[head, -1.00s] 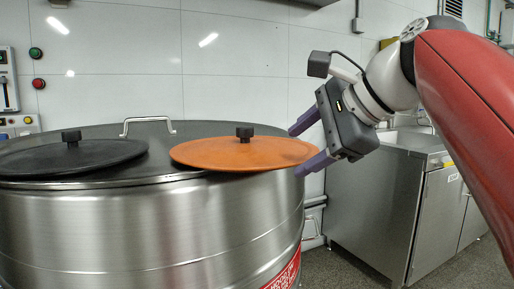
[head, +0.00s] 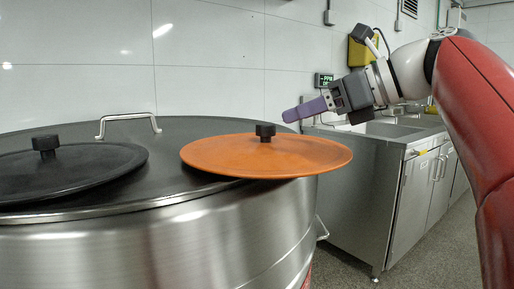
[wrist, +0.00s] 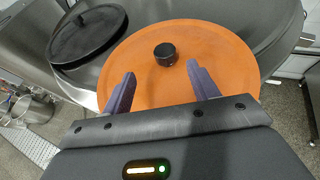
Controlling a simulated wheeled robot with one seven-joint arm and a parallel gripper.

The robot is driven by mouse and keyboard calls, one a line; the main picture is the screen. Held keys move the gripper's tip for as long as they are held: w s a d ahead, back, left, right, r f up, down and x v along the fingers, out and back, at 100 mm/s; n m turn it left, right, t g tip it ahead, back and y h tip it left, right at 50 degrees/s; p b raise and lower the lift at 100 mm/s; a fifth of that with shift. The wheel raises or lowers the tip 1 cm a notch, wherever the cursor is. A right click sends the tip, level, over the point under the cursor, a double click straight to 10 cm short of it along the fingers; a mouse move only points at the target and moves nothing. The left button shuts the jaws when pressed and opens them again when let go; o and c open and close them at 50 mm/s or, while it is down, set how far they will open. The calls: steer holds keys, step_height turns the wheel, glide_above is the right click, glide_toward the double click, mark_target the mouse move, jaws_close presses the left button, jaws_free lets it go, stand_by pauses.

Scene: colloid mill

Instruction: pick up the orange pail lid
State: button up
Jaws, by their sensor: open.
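The orange pail lid (head: 222,155) lies on the top of a large steel vessel, its right edge sticking out past the rim. It has a black knob (head: 265,131) at its middle. In the wrist view the orange lid (wrist: 215,45) fills the centre, with its knob (wrist: 165,53) beyond and between the fingertips. My gripper (head: 285,115) is open and empty, above and to the right of the knob in the head view, with its purple fingers pointing left. In the wrist view my gripper (wrist: 161,78) has its fingers spread wide, apart from the knob.
A black lid (head: 85,172) with its own knob lies left of the orange one on the steel vessel (head: 150,255). A handle (head: 128,120) stands at the back of the vessel's top. A steel sink cabinet (head: 365,190) stands to the right.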

mark_target(269, 124)
steer(key=x, duration=0.3)
steer(key=b+x, duration=0.1)
steer(key=x, duration=0.1)
steer(key=shift+w+f, duration=0.15)
steer(key=shift+w, duration=0.4)
steer(key=shift+w+a+f, duration=0.1)
steer(key=shift+w+a, duration=0.15)
steer(key=shift+a, duration=0.2)
jaws_close()
